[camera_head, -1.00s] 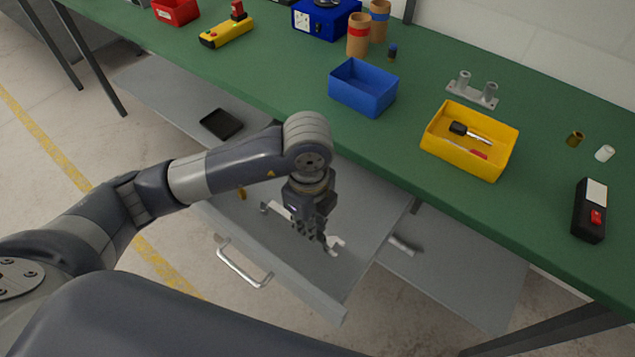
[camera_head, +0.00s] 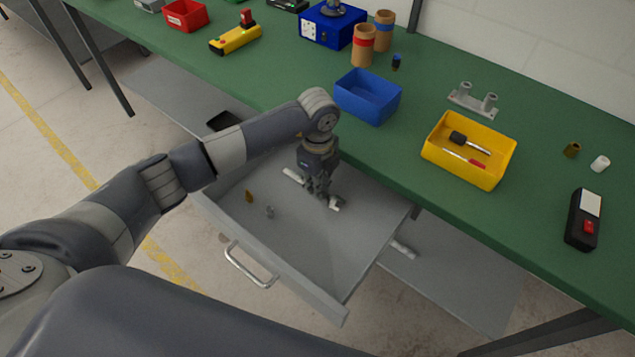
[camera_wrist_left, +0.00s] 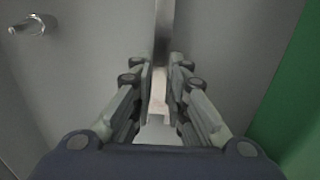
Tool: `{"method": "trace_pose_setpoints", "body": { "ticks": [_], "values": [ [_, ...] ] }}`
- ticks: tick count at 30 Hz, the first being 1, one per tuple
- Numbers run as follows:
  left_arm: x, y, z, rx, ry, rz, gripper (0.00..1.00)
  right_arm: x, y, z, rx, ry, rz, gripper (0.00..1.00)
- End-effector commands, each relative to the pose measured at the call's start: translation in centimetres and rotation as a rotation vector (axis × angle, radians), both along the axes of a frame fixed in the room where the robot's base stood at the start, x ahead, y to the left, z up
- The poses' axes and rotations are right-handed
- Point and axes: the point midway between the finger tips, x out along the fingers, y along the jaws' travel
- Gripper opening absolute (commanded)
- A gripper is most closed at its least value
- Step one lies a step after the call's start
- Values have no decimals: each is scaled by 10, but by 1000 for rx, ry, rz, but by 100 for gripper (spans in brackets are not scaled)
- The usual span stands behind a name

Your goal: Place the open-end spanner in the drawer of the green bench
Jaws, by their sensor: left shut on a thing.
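The open-end spanner (camera_head: 293,175) is pale metal. Its two ends show on either side of my left gripper (camera_head: 319,190), and its middle is hidden by the fingers. The gripper is shut on it, pointing down within the open grey drawer (camera_head: 345,235) of the green bench (camera_head: 420,90), towards the bench side. I cannot tell whether the spanner touches the drawer floor. In the left wrist view the fingers (camera_wrist_left: 158,80) close around a pale part of the spanner (camera_wrist_left: 158,106). My right gripper is not in view.
A small brass piece (camera_head: 249,196) and a small grey metal piece (camera_head: 269,212) lie in the drawer's left part. Its front and right floor is clear. The bench edge overhangs the back. A blue bin (camera_head: 368,100) and a yellow bin (camera_head: 447,171) stand on the bench.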

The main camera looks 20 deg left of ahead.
Motion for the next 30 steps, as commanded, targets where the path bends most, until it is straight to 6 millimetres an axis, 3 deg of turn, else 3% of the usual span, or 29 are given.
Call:
{"method": "trace_pose_setpoints", "body": {
  "ticks": [13,14,16,26,30],
  "values": [
    [1,0,-10,-1,-3,0,0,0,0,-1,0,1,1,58],
    [1,0,-10,-1,-3,0,19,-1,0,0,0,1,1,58],
    [1,0,-9,-1,-3,0,35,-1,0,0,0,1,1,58],
    [1,0,-8,-1,-3,0,35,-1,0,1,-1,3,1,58],
    [2,0,3,-1,-6,0,35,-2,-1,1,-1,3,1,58]
  ]
}}
